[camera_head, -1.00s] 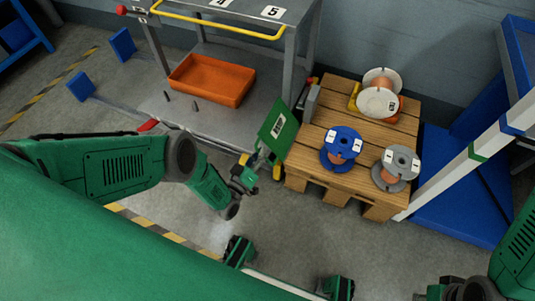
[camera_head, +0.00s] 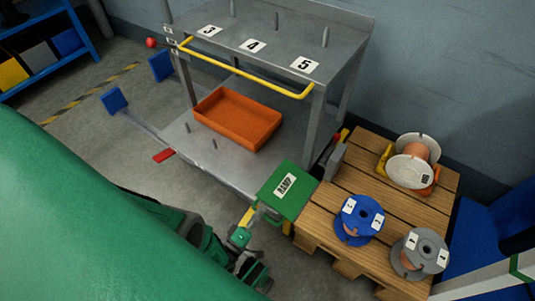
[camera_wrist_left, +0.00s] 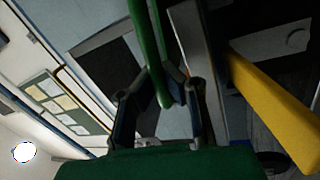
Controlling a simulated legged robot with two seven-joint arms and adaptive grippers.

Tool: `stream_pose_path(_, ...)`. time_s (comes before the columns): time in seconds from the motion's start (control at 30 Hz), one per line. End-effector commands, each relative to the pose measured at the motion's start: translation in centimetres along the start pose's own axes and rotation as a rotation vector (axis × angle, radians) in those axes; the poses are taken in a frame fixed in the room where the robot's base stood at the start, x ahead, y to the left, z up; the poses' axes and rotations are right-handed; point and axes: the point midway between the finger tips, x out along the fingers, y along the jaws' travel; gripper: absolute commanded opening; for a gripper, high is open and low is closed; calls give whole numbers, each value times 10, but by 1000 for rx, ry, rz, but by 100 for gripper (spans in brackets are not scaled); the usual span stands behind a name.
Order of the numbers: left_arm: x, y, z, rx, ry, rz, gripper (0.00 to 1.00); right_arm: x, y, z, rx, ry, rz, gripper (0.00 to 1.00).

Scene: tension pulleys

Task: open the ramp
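The ramp is a green panel (camera_head: 284,188) labelled "RAMP" at the right front corner of the grey cart (camera_head: 210,160), beside the wooden pallet. It looks tilted. My left gripper (camera_head: 250,222) is at the panel's lower left edge in the head view, close to a small yellow part there. In the left wrist view its two fingers (camera_wrist_left: 162,100) are spread, with a green bar (camera_wrist_left: 152,45) running between them. A gap shows between the bar and the left finger; contact with the right finger is unclear. My right gripper is out of view.
The pallet (camera_head: 335,200) right of the ramp carries a blue spool (camera_head: 358,220), a grey spool (camera_head: 418,255) and a white-flanged spool (camera_head: 412,165). An orange tray (camera_head: 238,117) sits on the cart's lower shelf. A yellow rail (camera_head: 240,70) crosses the cart's upper shelf.

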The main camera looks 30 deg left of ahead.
Motion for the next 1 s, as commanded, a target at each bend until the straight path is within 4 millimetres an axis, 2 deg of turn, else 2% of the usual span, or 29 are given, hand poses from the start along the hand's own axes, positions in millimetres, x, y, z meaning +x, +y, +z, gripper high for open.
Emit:
stream_pose_path(0.03,-7,-2,-2,-3,4,-8,0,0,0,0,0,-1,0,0)
stream_pose_path(0.13,-11,-3,-2,-12,7,-8,0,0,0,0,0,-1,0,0)
stream_pose_path(0.5,-12,-3,-3,-16,8,-8,0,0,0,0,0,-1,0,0)
stream_pose_path(0.53,-12,-3,-3,-16,8,-8,5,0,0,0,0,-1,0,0)
stream_pose_path(0.6,-12,-3,-3,-16,8,-8,30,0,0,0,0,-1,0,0)
stream_pose_path(1.0,-9,-1,-1,-19,5,-4,31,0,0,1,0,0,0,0)
